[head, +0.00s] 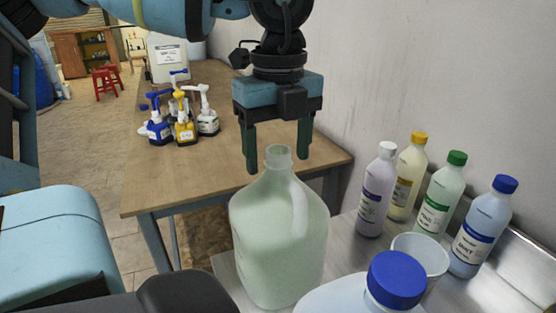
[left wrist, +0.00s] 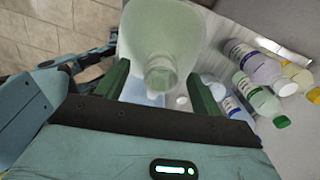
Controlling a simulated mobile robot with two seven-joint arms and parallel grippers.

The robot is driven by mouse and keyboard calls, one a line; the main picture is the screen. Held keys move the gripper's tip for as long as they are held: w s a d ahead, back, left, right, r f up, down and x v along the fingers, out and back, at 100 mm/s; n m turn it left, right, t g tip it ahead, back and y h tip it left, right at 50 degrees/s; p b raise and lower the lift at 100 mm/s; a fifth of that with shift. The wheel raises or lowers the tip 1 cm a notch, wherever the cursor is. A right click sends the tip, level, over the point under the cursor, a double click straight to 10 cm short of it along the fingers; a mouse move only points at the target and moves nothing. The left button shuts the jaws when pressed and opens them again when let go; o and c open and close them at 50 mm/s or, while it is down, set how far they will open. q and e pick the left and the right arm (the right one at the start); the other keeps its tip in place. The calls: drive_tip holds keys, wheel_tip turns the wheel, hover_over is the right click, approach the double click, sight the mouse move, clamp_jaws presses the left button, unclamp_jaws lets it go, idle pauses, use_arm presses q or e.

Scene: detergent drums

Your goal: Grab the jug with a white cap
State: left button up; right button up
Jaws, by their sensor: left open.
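A large jug (head: 278,240) of pale green liquid with a moulded handle stands at the front centre. Its narrow top is pale and see-through; I cannot tell whether that is a cap or an open neck. My left gripper (head: 278,163) is open and points down, its two green fingers on either side of the jug's top, with nothing held. In the left wrist view the jug (left wrist: 155,30) shows its round top between the open fingers (left wrist: 160,75). A lilac bottle (head: 376,195) with a white cap stands to the right. My right gripper is not in view.
A jug with a blue cap (head: 397,279) stands close at front right, beside a clear cup (head: 420,257). Bottles with yellow, green and blue caps line the wall. Several spray bottles (head: 183,128) stand on the wooden table (head: 240,165) behind.

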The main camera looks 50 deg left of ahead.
use_arm(q)
wheel_tip(320, 180, down, 2)
drive_tip(key=shift+f, duration=0.1)
drive_tip(key=c, duration=1.4)
drive_tip(key=shift+c, duration=0.2)
clamp_jaws()
